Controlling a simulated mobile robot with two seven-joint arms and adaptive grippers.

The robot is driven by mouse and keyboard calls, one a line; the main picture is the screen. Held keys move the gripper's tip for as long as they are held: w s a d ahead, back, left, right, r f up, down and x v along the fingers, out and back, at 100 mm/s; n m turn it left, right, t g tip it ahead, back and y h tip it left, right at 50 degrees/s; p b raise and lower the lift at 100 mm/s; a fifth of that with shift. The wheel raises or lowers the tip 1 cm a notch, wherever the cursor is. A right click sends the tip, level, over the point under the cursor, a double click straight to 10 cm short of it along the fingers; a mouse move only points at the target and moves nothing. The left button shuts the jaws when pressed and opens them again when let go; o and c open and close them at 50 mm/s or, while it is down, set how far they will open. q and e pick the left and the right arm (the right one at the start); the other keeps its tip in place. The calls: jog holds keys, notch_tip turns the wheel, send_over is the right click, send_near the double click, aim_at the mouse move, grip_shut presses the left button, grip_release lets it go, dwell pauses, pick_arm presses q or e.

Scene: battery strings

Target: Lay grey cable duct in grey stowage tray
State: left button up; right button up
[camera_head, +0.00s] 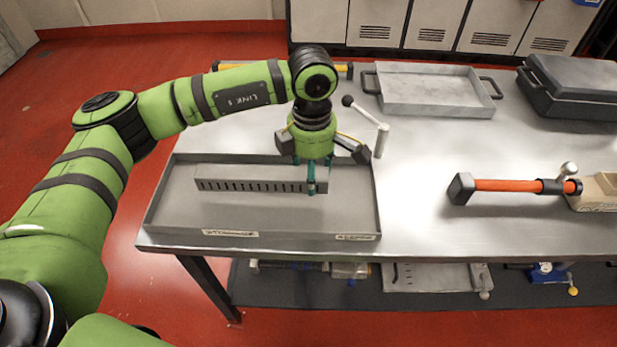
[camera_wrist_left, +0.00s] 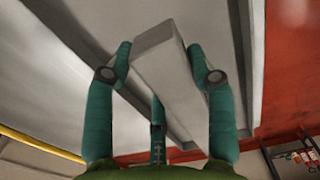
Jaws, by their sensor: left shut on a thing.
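The grey cable duct (camera_head: 240,180) is a long slotted bar over the left part of the large grey tray (camera_head: 160,208). This tray has two labels on its front edge. My left gripper (camera_head: 311,186) is shut on the duct near its right end, with the fingers pointing down. In the left wrist view the teal fingers (camera_wrist_left: 165,70) stand on either side of the duct (camera_wrist_left: 168,60), with the tray beneath it. I cannot tell whether the duct touches the tray floor. My right gripper is not in view.
A lighter grey tray with black handles (camera_head: 430,88) stands at the back. A dark case (camera_head: 570,88) is at the back right. An orange-handled tool (camera_head: 510,186) lies at the right. A lever with a black knob (camera_head: 366,122) stands beside my gripper. The table's middle is clear.

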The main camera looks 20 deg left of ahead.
pick_arm(q)
jog(key=shift+w+a+f, duration=0.3)
jog(key=shift+a+f, duration=0.05)
notch_tip(320, 180, down, 4)
jog(key=shift+r+p, duration=0.1)
jog(key=shift+p, duration=0.45)
jog(key=o, duration=1.4)
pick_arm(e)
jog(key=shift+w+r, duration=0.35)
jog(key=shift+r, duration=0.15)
pick_arm(q)
jog(key=shift+r, duration=0.45)
notch_tip(320, 180, up, 11)
jog(key=shift+r+b, duration=0.1)
jog(key=shift+b, duration=1.05)
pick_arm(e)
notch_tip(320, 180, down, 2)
